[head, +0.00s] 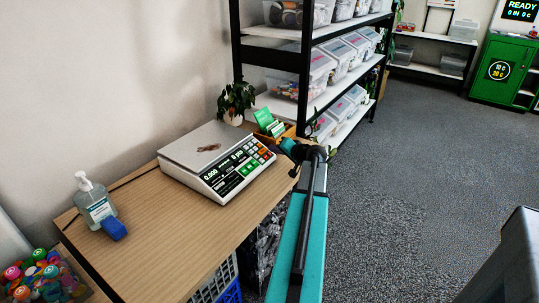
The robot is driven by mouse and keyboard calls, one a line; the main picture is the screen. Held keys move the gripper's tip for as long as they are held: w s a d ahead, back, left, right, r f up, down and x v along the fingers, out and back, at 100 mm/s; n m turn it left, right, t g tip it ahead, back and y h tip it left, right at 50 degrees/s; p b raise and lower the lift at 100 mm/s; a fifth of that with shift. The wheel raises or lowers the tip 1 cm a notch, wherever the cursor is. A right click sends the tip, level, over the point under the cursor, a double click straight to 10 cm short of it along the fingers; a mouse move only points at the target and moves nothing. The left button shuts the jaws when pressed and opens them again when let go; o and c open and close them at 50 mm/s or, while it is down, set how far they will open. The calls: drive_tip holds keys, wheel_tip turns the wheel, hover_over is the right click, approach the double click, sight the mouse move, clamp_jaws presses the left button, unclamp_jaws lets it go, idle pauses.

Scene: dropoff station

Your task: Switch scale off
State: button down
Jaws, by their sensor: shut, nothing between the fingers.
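The scale (194,146) stands on the wooden table against the wall. Its front panel has a lit display (213,199) that reads 0.000, and a keypad (252,163) with white, orange and green keys. My gripper (283,143) is at the end of my teal arm, to the right of the keypad, near the table's right edge. It is shut and empty. Its fingertips are small and partly hidden by the wrist, and I cannot tell its height above the table.
A wooden tray (285,131) with green cards and a potted plant (236,98) stand behind the scale. A sanitizer bottle (95,203) and a blue block (114,229) are on the left. Shelves (317,103) of clear bins rise behind. The front tabletop is clear.

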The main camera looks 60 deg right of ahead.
drive_tip(key=shift+w+f+b, duration=0.3)
drive_tip(key=shift+f+b, duration=0.45)
drive_tip(key=shift+b, duration=0.3)
idle(1.3)
drive_tip(key=shift+r, duration=0.15)
drive_tip(key=shift+s+r, duration=0.35)
drive_tip(key=shift+r, duration=0.2)
drive_tip(key=shift+r, duration=0.15)
idle(0.4)
drive_tip(key=r, duration=0.1)
drive_tip(key=s+r+p, duration=0.1)
drive_tip(key=r, duration=0.1)
drive_tip(key=s+r, duration=0.1)
drive_tip(key=shift+r+p, duration=0.2)
drive_tip(key=shift+p, duration=0.2)
drive_tip(key=shift+s, duration=0.1)
idle(0.8)
